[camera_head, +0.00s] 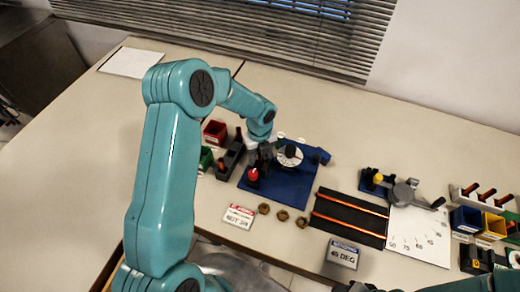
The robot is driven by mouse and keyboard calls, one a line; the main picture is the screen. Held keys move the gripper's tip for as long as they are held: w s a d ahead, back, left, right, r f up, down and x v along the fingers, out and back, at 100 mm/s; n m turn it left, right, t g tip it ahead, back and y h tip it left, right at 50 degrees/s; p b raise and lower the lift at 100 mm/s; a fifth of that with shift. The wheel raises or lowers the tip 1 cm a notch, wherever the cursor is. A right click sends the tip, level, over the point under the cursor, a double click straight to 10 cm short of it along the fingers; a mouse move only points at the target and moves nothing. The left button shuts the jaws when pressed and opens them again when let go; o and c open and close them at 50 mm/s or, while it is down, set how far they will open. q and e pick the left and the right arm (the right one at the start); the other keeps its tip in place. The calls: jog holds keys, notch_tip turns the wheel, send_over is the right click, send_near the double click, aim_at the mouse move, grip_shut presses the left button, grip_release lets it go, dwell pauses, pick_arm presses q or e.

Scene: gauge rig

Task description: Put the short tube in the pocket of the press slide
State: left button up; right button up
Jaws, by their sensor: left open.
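Two copper-coloured tubes lie on a black mat (322,222) right of centre, an upper tube (352,203) and a lower tube (348,228). They look alike in length, so I cannot tell which is the short one. A blue base plate (290,188) carries dark fixtures, a pale round dial (289,156) and a red knob (253,174). It may be the press; its slide pocket cannot be made out. My left gripper (264,155) is open over the back left part of this plate, left of the dial and away from the tubes.
Several brass nuts (283,214) lie in front of the blue plate, near a red-and-white sign (240,216) and a DEG display (342,255). A lever device (402,192) and white angle sheet (420,236) stand right. Red (215,132) and yellow (493,226) bins flank the workspace.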

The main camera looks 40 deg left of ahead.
pick_arm(q)
notch_tip(320, 180, up, 16)
jog(key=b, duration=0.2)
jog(key=shift+w, duration=0.1)
jog(key=shift+s, duration=0.2)
dwell(0.4)
